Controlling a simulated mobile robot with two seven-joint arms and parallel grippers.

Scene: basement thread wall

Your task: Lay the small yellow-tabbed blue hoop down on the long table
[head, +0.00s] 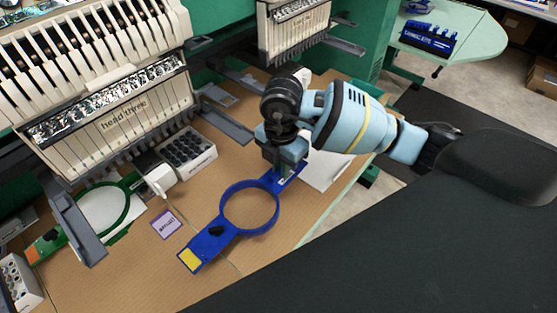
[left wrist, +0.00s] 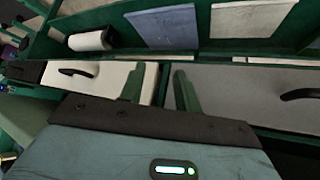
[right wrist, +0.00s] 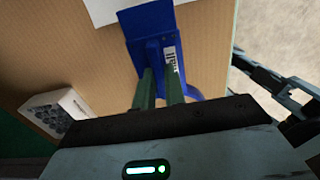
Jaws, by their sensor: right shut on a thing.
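The blue hoop (head: 226,232), a round ring with a flat arm at each end and a yellow tab (head: 190,260), appears over the brown table (head: 195,290). I cannot tell if it touches the surface. My right gripper (head: 284,172) is shut on the hoop's far arm, the end away from the yellow tab. My left gripper (left wrist: 158,82) is open and empty, in front of drawers, and is not in the head view.
A white-fabric green hoop (head: 130,208) lies at left beneath the embroidery machine head (head: 110,110). A purple-edged card (head: 167,225), a bobbin box (head: 190,155) and a white sheet (head: 325,170) lie nearby. The table's near middle is bare.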

